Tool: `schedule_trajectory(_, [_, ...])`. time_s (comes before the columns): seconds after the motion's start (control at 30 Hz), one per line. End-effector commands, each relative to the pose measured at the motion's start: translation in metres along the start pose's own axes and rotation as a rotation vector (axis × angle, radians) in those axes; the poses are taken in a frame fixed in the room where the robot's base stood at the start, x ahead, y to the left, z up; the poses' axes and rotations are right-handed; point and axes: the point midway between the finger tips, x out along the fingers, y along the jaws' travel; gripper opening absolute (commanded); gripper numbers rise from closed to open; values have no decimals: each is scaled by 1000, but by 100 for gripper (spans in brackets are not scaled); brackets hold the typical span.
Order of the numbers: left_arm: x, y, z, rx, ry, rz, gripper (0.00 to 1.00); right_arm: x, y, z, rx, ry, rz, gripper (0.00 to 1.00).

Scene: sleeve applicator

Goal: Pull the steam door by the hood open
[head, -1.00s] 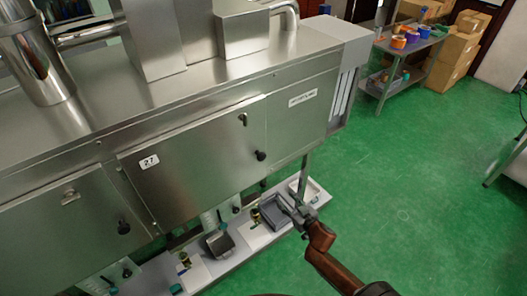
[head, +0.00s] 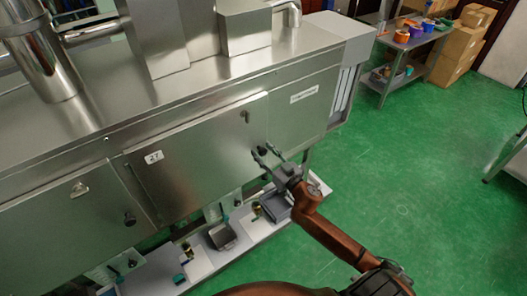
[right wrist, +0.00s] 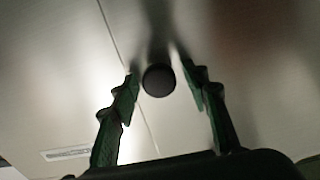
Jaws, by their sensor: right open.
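The steam door (head: 195,160) is a steel panel with a "27" label on the front of the long steel machine, and it looks shut. Its round black knob (head: 262,150) is near its right edge. My right gripper (head: 265,153) is open in front of this knob. In the right wrist view, the knob (right wrist: 158,82) shows between the two green-padded fingers of the right gripper (right wrist: 160,72), with visible space on both sides. I cannot tell how deep the fingers reach around it. My left gripper is not in view.
Another steel door (head: 70,225) with a black knob is at the left. Below the doors, a shelf (head: 205,262) holds grey trays (head: 223,236) and small items. A table with colored rolls (head: 402,37) and cardboard boxes (head: 455,57) stand at the back right. The green floor (head: 400,170) is clear.

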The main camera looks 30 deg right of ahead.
Motion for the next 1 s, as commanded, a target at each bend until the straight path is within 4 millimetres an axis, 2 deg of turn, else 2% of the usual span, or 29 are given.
schedule_trajectory(0.33, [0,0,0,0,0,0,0,4,0,0,0,-1,0,42])
schedule_trajectory(0.9, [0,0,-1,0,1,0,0,4,0,0,0,0,1,2])
schedule_trajectory(1.0, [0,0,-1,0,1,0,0,4,0,0,0,0,1,0])
